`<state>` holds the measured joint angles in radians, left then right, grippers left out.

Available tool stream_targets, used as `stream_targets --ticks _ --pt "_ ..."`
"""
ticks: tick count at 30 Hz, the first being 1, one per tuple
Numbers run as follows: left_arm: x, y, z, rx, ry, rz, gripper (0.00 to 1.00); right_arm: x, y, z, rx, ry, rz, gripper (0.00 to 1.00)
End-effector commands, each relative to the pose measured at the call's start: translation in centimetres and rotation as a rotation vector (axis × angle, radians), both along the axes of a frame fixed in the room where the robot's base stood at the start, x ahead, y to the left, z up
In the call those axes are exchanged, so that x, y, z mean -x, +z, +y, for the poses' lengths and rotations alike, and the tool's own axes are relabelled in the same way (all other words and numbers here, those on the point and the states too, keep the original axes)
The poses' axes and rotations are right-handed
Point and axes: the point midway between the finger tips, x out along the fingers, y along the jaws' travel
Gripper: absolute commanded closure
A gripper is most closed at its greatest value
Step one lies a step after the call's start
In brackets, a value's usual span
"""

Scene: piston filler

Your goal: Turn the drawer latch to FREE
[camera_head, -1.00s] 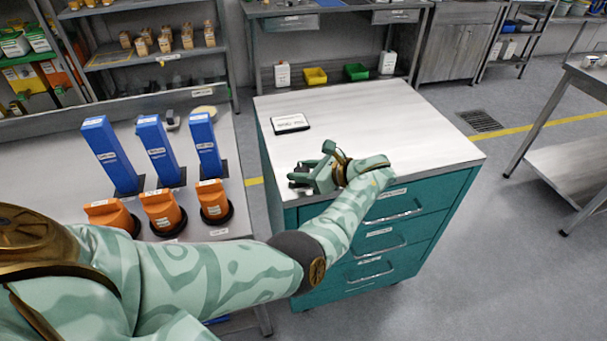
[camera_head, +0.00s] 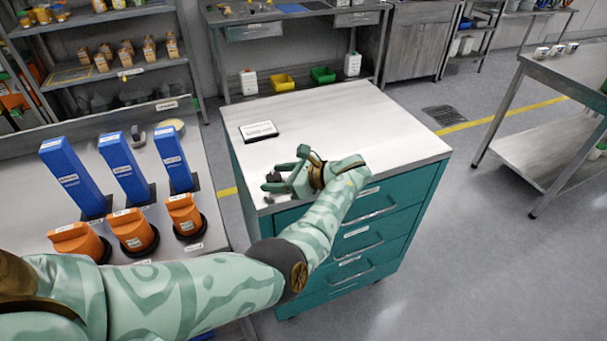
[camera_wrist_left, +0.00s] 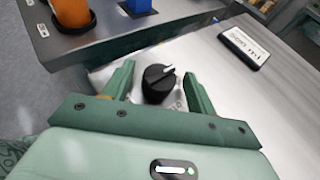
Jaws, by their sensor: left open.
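The drawer latch is a black round knob (camera_wrist_left: 158,84) with a white pointer mark, on a light plate on the cabinet top near its front left corner. In the left wrist view the pointer aims up and right. My left gripper (camera_wrist_left: 158,88) is open, with one finger on each side of the knob and a gap on both sides. In the head view my left gripper (camera_head: 282,179) is low over the cabinet top, and the knob is a small dark shape (camera_head: 273,176) by the fingertips. Any FREE lettering is not readable. My right gripper is not in view.
The teal drawer cabinet (camera_head: 400,215) has a pale top (camera_head: 350,120) with a small white sign (camera_head: 259,131) at its back left. The cabinet top's right side is clear.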

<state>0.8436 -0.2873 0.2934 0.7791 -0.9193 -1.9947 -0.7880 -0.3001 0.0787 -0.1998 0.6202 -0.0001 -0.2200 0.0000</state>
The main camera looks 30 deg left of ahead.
Motion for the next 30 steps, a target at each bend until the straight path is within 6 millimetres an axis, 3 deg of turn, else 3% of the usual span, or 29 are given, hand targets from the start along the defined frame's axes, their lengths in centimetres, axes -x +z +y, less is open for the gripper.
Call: stream_targets --ticks 9,15,21,30 --pt "-0.9 3.4 -7.9 0.001 -0.006 -0.001 0.43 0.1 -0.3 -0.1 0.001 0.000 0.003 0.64" --pt "-1.3 5.1 -12.0 -0.002 -0.006 -0.002 0.43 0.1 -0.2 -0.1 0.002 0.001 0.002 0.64" --pt "-1.4 5.6 -13.5 0.001 -0.005 -0.002 0.43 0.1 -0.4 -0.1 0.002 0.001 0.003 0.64" --pt "-1.3 5.8 -13.8 0.000 -0.001 -0.001 0.43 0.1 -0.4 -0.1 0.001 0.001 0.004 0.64"
